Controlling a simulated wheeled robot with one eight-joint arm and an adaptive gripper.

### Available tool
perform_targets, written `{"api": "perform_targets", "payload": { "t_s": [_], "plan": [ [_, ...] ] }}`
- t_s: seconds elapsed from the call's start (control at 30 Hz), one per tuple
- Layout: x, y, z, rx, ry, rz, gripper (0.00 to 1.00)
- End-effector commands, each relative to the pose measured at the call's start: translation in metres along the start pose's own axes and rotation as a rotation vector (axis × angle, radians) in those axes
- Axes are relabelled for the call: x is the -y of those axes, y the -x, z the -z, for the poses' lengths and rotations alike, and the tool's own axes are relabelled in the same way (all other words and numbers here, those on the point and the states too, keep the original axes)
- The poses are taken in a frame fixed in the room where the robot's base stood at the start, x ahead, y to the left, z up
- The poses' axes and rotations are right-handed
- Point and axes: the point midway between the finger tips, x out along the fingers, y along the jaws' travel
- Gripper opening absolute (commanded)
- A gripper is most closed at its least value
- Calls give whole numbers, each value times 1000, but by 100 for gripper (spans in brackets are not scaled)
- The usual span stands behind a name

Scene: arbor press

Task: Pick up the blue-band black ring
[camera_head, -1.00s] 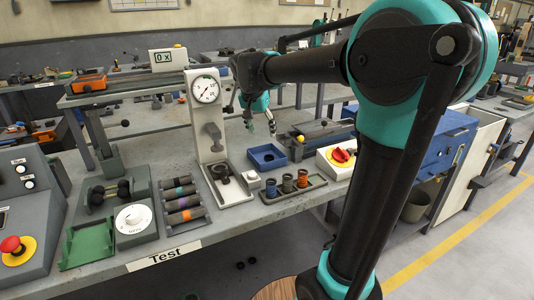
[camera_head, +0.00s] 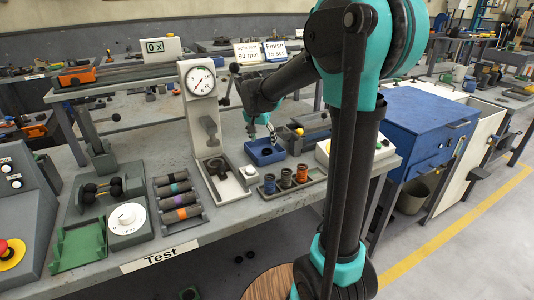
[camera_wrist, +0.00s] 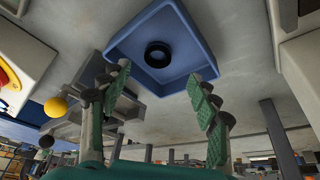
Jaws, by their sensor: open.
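A black ring (camera_wrist: 158,54) lies flat in the open blue tray (camera_wrist: 198,42) in the wrist view; I cannot make out a blue band on it. The same tray (camera_head: 250,153) stands on the bench in the head view. My gripper (camera_wrist: 158,78) is open and empty, its green-padded fingers spread wide with the tray and ring beyond the tips. In the head view my gripper (camera_head: 263,133) is at the tray's far side, above the bench.
A press with a dial gauge (camera_head: 200,81) stands left of the tray. A rack of banded cylinders (camera_head: 177,200) lies further left. A yellow ball (camera_wrist: 55,107) shows near my fingers in the wrist view.

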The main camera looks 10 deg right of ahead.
Motion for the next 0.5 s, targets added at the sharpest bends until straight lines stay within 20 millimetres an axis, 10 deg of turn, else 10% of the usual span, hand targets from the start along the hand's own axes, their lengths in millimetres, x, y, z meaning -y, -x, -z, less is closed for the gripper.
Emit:
{"api": "perform_targets", "payload": {
  "t_s": [0.5],
  "plan": [
    [-3, -53, 1, 0, -1, 1, 62]
  ]
}}
